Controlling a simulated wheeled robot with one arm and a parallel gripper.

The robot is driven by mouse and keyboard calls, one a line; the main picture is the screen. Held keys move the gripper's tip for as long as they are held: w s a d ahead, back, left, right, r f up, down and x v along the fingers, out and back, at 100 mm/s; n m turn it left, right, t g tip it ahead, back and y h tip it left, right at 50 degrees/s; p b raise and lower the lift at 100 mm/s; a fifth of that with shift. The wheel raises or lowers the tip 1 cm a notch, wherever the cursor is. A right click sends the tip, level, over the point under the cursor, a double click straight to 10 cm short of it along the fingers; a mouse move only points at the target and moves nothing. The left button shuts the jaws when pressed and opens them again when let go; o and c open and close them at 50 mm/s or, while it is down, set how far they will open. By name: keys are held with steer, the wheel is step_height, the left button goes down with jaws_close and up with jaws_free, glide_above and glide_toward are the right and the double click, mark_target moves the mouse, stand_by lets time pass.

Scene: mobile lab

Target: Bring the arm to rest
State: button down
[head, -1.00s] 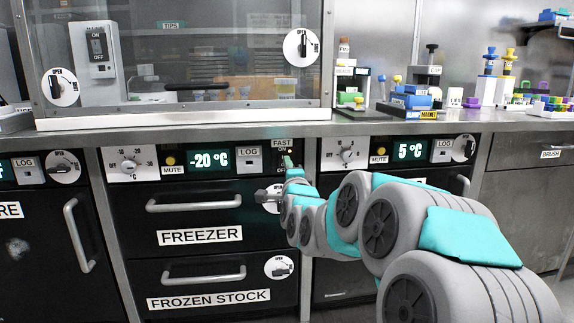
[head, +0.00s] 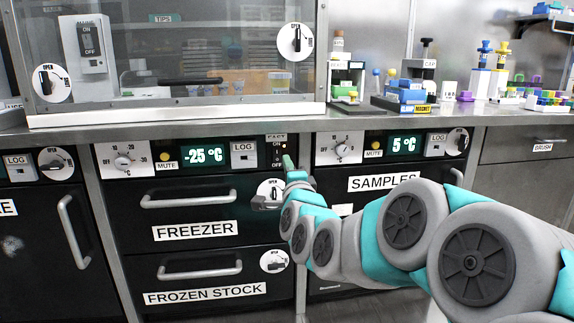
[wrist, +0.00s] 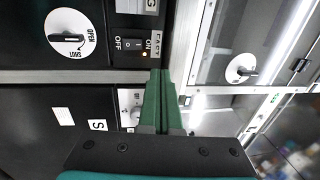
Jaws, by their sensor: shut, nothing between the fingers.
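My arm (head: 405,222) reaches from the lower right toward the freezer's control panel. My gripper (head: 288,163) is shut and empty, its tip just in front of the FAST switch (head: 277,152) at the panel's right end. In the wrist view my gripper (wrist: 159,80) shows two green fingers pressed together, pointing at the same FAST switch (wrist: 136,46), whose ON side has a lit orange light. I cannot tell if the fingertips touch the panel. The freezer display (head: 203,155) reads -25 °C.
The freezer handle (head: 188,199) and a round OPEN/SHUT latch (head: 270,193) are close to my gripper. The bench edge (head: 230,131) runs above. A glass-fronted cabinet (head: 190,60) and small lab items stand on the bench. Floor shows at the lower right.

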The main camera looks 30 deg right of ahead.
steer(key=s+a+f+n+g+y, duration=0.3)
steer(key=a+f+n, duration=0.2)
steer(key=a+f, duration=0.15)
steer(key=s+a+f+n+g+y, duration=0.2)
steer(key=a+f+n+g+y, duration=0.15)
steer(key=a+f, duration=0.3)
steer(key=s+a+f+n+g, duration=0.4)
steer(key=s+f+n+g, duration=0.3)
steer(key=s+f, duration=0.5)
steer(key=s+n+g+h, duration=0.1)
steer(key=s+n+g, duration=0.55)
steer(key=s, duration=1.75)
step_height(320, 180, up, 12)
steer(key=p, duration=1.2)
steer(key=shift+w+m+g+p, duration=0.2)
steer(key=shift+m+g+p, duration=0.2)
